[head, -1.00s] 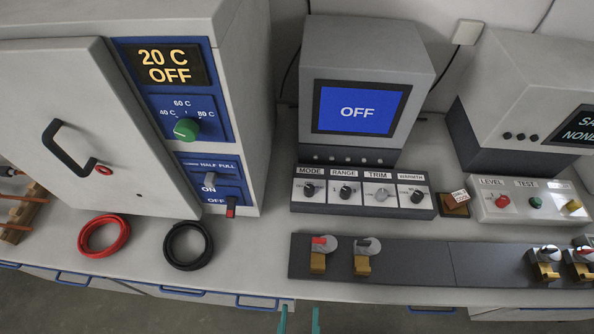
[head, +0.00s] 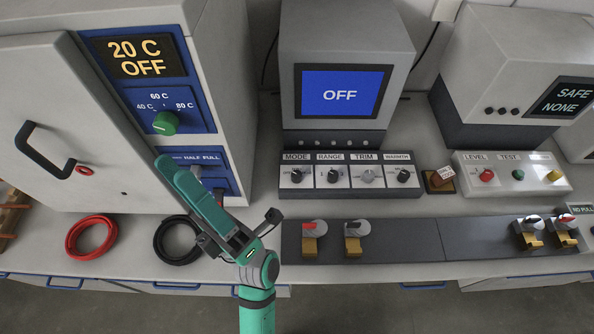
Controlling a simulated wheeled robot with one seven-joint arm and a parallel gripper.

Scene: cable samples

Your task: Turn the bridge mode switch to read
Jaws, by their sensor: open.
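The bridge box (head: 350,190) has a row of knobs under the labels MODE, RANGE, TRIM and WARMTH. The MODE switch (head: 297,175) is a black knob at the left end of the row. Its exact pointer setting is too small to read. The bridge screen (head: 339,93) above reads OFF in white on blue. My gripper (head: 178,168) is open and empty. Its teal fingers point up and left in front of the blue cabinet panel, left of the MODE switch and apart from it.
The cabinet (head: 40,110) on the left has a display reading 20 C OFF and a green knob (head: 165,123). A red cable coil (head: 91,238) and a black coil (head: 178,240) lie on the bench. A dark strip with terminals (head: 400,240) runs before the bridge.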

